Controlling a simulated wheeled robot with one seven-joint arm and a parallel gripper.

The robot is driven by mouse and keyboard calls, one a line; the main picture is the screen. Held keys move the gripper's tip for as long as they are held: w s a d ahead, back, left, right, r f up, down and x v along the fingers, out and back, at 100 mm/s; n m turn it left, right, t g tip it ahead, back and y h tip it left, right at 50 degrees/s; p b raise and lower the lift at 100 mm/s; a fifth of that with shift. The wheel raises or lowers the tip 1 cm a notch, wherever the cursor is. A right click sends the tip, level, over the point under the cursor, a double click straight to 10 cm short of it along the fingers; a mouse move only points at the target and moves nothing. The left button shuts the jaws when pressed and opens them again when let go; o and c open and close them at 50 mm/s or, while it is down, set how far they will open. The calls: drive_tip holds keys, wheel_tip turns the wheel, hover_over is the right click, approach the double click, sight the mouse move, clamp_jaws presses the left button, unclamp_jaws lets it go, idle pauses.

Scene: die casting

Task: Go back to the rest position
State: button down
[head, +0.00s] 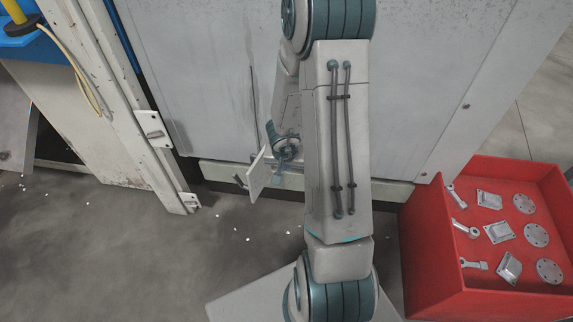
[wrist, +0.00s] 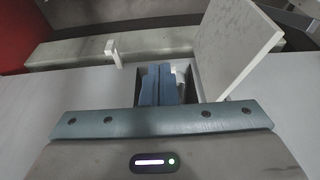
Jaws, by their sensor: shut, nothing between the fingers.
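My gripper (wrist: 158,85) shows in the wrist view with its two blue fingers together and nothing between them. In the head view my gripper (head: 279,176) is small and partly hidden, low in front of the grey machine wall (head: 200,60). A thin white panel (head: 257,174) stands out from the machine's lower edge, just left of the gripper. In the wrist view the white panel (wrist: 235,48) stands tilted to the right of the fingers; I cannot tell whether they touch it. My arm crosses the middle of the head view.
A red crate (head: 425,279) with several metal parts stands on the floor at the right. A pale upright frame (head: 110,95) stands left of the machine wall. A small handle-like piece (wrist: 113,52) sticks out near the fingers. The floor at lower left (head: 110,265) is mostly clear, with small white scraps.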

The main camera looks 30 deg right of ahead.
drive_tip(key=a+r+n+t+y+p, duration=0.1)
drive_tip(key=a+r+p, duration=0.3)
drive_tip(key=r, duration=0.5)
drive_tip(key=w+a+r+n+t+y+p, duration=0.1)
drive_tip(key=a+r+n+y+p, duration=0.15)
drive_tip(key=r, duration=0.65)
drive_tip(key=a+r+n+t+p, duration=0.1)
drive_tip(key=a+r+p, duration=0.35)
drive_tip(key=r, duration=0.35)
drive_tip(key=s+r+n+g+p, duration=0.1)
drive_tip(key=s+r+p, duration=0.5)
drive_tip(key=r, duration=0.5)
drive_tip(key=s+r+n+g+h+p, duration=0.1)
drive_tip(key=s+r+g+p, duration=0.1)
drive_tip(key=s+r+p, duration=0.4)
drive_tip(key=s+r, duration=0.4)
drive_tip(key=r, duration=0.1)
drive_tip(key=shift+s+r, duration=0.2)
drive_tip(key=shift+s, duration=0.1)
drive_tip(key=shift+d+h, duration=0.15)
drive_tip(key=shift+h, duration=0.1)
